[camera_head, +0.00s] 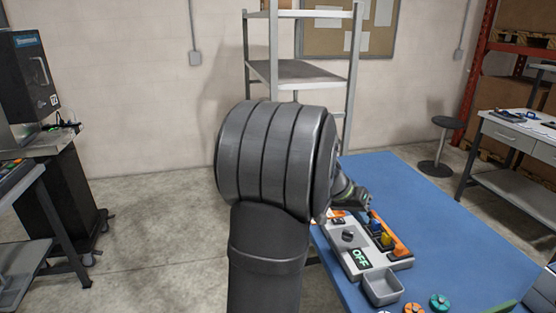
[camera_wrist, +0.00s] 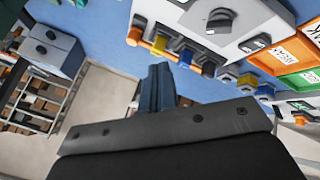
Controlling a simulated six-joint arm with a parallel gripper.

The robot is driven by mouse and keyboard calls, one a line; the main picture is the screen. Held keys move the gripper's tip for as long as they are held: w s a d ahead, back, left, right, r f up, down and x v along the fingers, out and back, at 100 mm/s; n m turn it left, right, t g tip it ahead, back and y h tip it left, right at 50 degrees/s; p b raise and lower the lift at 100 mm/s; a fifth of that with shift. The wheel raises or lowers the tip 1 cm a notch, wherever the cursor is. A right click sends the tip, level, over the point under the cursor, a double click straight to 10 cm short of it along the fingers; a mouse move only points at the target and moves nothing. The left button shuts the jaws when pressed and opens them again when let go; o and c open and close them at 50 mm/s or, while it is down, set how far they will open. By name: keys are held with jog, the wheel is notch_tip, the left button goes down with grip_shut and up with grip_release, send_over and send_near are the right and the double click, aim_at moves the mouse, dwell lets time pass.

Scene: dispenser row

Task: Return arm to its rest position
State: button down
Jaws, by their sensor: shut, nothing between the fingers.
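My arm's large dark link fills the middle of the head view and hides much of what lies behind it. My gripper (camera_head: 363,199) shows just past that link, above the far part of the dispenser panel (camera_head: 352,262). In the wrist view my gripper (camera_wrist: 158,72) is shut and empty, with its fingers together. The panel (camera_wrist: 200,14) also shows there, along the upper part of the picture. It has dark knobs and a row of coloured dispensers (camera_wrist: 209,68) in yellow, blue and dark tones.
The blue table (camera_head: 440,220) is mostly clear at right. A grey bin (camera_head: 382,288) sits at the panel's front, with round orange and teal pieces (camera_head: 439,303) nearby. An OFF display (camera_head: 360,257) is on the panel. A shelf rack (camera_head: 300,72) stands behind my arm.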

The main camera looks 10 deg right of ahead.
jog(key=x, duration=0.9)
jog(key=shift+s+d+f, duration=0.45)
jog(key=shift+s+d, duration=0.1)
jog(key=shift+d, duration=0.3)
jog(key=shift+s+d, duration=0.5)
jog(key=shift+d, duration=0.05)
jog(key=c, duration=2.2)
grip_release()
